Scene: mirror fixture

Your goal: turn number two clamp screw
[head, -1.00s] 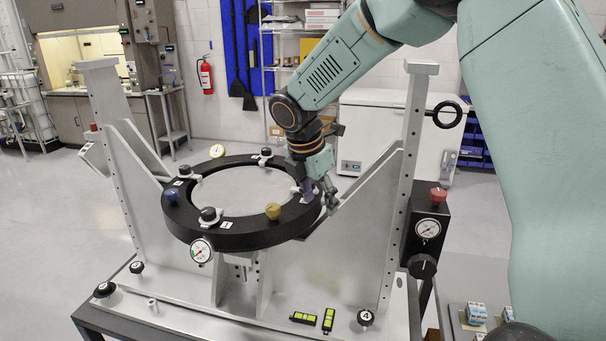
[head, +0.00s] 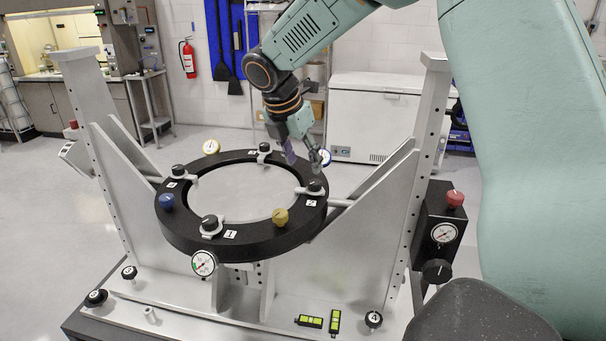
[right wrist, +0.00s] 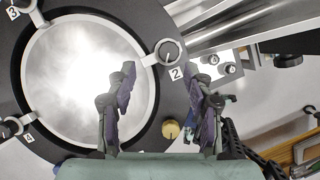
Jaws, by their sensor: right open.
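The black ring of the mirror fixture (head: 180,228) carries several clamps with black screws. The number two clamp screw (head: 315,186) sits on the ring's right side beside the label 2; it also shows in the right wrist view (right wrist: 168,51). My right gripper (head: 305,158) is just above and behind this screw in the head view. In the right wrist view its two fingers (right wrist: 160,85) are apart, with the screw beyond the tips and between them. Nothing is held. My left gripper is not in view.
A yellow knob (head: 281,217) and the number one clamp screw (head: 210,223) stand on the ring's near side. A blue knob (head: 167,201) is at left. Upright plates flank the ring. A gauge box (head: 440,235) with a red knob is on the right plate. Two green levels (head: 310,321) lie on the base.

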